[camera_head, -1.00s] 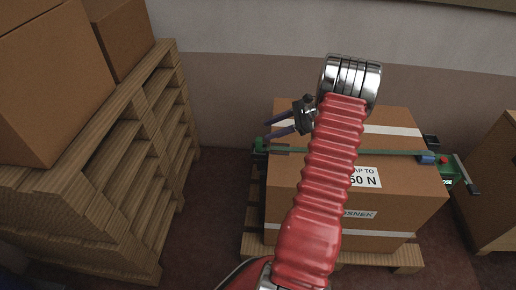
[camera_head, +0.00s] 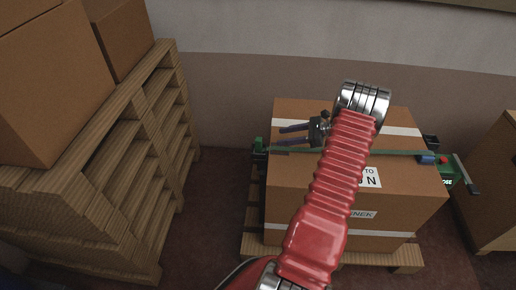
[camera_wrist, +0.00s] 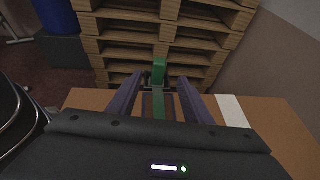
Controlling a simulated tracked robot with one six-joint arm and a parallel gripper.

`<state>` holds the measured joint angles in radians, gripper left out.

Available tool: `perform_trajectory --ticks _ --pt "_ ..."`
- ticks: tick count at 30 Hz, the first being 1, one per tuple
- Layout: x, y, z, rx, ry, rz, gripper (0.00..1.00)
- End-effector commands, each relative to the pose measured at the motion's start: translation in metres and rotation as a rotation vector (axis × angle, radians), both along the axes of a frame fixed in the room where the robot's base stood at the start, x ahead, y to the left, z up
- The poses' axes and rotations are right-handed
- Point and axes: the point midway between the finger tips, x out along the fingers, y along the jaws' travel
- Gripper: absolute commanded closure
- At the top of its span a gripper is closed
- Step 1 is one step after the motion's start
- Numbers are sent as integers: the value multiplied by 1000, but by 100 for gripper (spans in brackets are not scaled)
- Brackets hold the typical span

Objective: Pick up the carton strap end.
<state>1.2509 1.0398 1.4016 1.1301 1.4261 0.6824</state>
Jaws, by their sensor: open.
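The brown carton (camera_head: 400,190) carries a green strap (camera_head: 385,154) across its top. The green strap end (camera_head: 259,147) sticks out past the carton's left edge; in the wrist view it stands ahead of the fingertips (camera_wrist: 159,70). My gripper (camera_head: 279,139) is open above the carton top, its fingers pointing left towards that end. In the wrist view the strap runs between the two spread fingers (camera_wrist: 160,84), with gaps on both sides. My red arm hides the middle of the strap and part of the label.
The carton sits on a wooden pallet (camera_head: 262,246). A pallet stack (camera_head: 120,190) with boxes stands at the left, with open floor (camera_head: 215,200) between. A green and blue strap tool (camera_head: 440,165) is at the carton's right. Another box (camera_head: 498,190) stands further right.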

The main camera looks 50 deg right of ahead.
Motion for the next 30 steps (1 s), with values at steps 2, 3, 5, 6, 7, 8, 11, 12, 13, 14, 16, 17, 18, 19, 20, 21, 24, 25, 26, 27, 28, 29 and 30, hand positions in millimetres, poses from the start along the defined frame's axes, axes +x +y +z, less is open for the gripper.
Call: perform_trajectory --ticks 2,3,5,6,7,8,11,12,13,14,16,17,18,19,20,21,24,25,26,27,28,29,30 --pt "10 8 -5 2 1 2 55" --pt "15 10 -7 1 0 2 55" --pt "23 15 -11 1 1 3 55" --pt "27 18 -13 1 1 3 55" --pt "31 21 -15 1 1 1 55" --pt "34 23 -17 1 1 1 55" --pt "45 30 -22 1 1 3 55" --pt "48 31 -24 1 0 2 55" --pt "49 32 -25 0 0 1 55" --pt "51 33 -25 0 0 1 55" --pt "53 34 -26 0 0 0 55" --pt "53 34 -26 -1 1 0 55" --pt "53 34 -26 -1 1 0 55" --pt "53 34 -26 -1 1 0 55" --pt "53 34 -26 -1 1 0 55" --pt "53 34 -26 -1 1 0 55" --pt "53 34 -26 0 0 0 55" --pt "53 34 -26 0 0 0 55" --pt "54 35 -27 0 0 1 55" --pt "55 36 -27 0 0 1 55" --pt "57 37 -28 1 0 2 55" --pt "59 39 -29 1 0 2 55" --pt "62 41 -31 1 1 3 55"
